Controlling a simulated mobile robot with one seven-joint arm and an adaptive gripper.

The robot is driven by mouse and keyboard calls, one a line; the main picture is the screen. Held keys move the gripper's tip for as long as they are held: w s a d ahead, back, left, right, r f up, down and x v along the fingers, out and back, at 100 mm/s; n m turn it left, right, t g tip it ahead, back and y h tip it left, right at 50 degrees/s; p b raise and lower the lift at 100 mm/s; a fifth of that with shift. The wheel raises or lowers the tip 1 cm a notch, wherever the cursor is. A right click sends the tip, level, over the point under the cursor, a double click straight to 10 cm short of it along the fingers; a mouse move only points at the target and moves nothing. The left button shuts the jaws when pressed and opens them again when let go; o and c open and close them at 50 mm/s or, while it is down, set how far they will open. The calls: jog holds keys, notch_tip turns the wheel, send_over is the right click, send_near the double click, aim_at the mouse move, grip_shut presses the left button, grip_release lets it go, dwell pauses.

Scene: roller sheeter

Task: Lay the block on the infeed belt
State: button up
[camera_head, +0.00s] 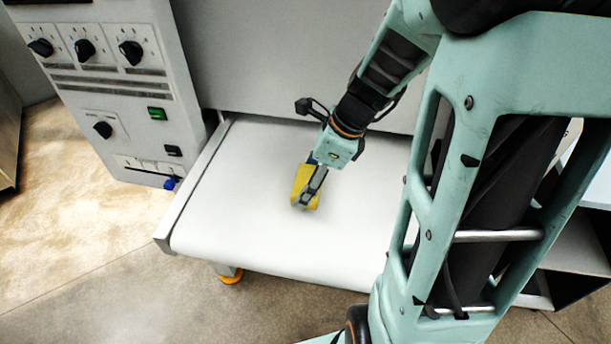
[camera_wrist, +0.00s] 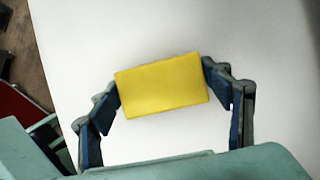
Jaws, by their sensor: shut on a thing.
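The yellow block (camera_head: 301,184) is between the fingers of my gripper (camera_head: 311,190), over the middle of the white infeed belt (camera_head: 235,235). In the wrist view the yellow block (camera_wrist: 162,86) is a plain rectangle, slightly tilted, with a finger pressed to each short end. My gripper (camera_wrist: 161,88) is shut on it. The white belt (camera_wrist: 235,30) fills the background beneath. A faint shadow lies near the block; I cannot tell whether the block touches the belt.
A grey control panel (camera_head: 100,70) with black knobs and a green switch (camera_head: 157,113) stands left of the belt. A grey machine wall (camera_head: 270,60) rises behind it. The belt has free room to the left and front of the block.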

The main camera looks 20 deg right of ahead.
jog(key=o, duration=1.5)
jog(key=shift+d+r, duration=0.1)
jog(key=shift+r, duration=0.35)
jog(key=p+v, duration=0.1)
jog(key=v, duration=1)
jog(key=shift+s+r, duration=0.15)
jog(key=shift+d, duration=0.1)
